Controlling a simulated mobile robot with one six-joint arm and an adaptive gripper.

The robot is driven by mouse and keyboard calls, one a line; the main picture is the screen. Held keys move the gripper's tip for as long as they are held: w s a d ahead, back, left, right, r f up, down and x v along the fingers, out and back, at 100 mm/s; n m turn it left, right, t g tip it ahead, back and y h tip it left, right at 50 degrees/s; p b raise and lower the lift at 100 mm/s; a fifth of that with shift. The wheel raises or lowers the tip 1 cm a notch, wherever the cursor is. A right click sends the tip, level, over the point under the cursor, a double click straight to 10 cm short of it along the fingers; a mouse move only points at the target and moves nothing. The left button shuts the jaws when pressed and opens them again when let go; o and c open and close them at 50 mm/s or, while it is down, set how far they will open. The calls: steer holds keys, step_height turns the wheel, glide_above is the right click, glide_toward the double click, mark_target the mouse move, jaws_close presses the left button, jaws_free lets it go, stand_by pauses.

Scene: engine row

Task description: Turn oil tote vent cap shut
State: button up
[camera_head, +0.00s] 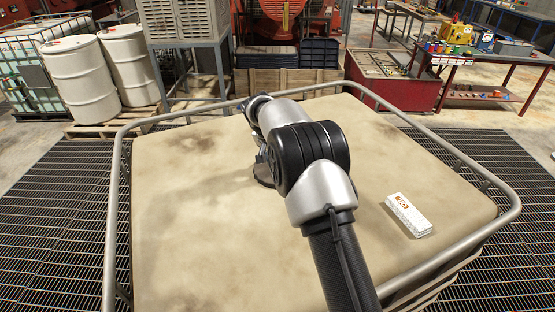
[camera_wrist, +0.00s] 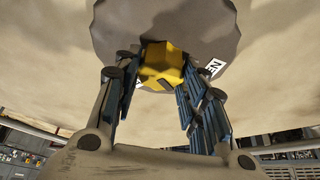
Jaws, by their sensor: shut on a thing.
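In the wrist view, a yellow vent cap handle (camera_wrist: 162,66) stands in the middle of a dark grey scalloped cap disc (camera_wrist: 210,25). Part of a white label with black letters shows beside the handle. My gripper (camera_wrist: 158,82) has its two fingers on either side of the yellow handle and is shut on it. In the head view, the oil tote (camera_head: 200,230) is a large beige block with a stained top.
A grey tube rail (camera_head: 112,220) runs around the tote top. A white box with an orange mark (camera_head: 408,215) lies on the tote at the right. White drums (camera_head: 80,78) stand at the back left, and a red bench (camera_head: 395,80) stands behind.

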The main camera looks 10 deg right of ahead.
steer(key=m+g+h+p, duration=0.1)
steer(key=m+p, duration=0.1)
steer(key=m, duration=0.1)
steer(key=shift+w+a+r+m, duration=0.1)
steer(key=shift+m, duration=0.2)
steer(key=shift+m+g+p, duration=0.5)
steer(key=shift+m+p, duration=0.7)
steer(key=o, duration=1.1)
steer(key=shift+c, duration=0.2)
steer(key=v, duration=1.1)
steer(key=shift+a+r, duration=0.35)
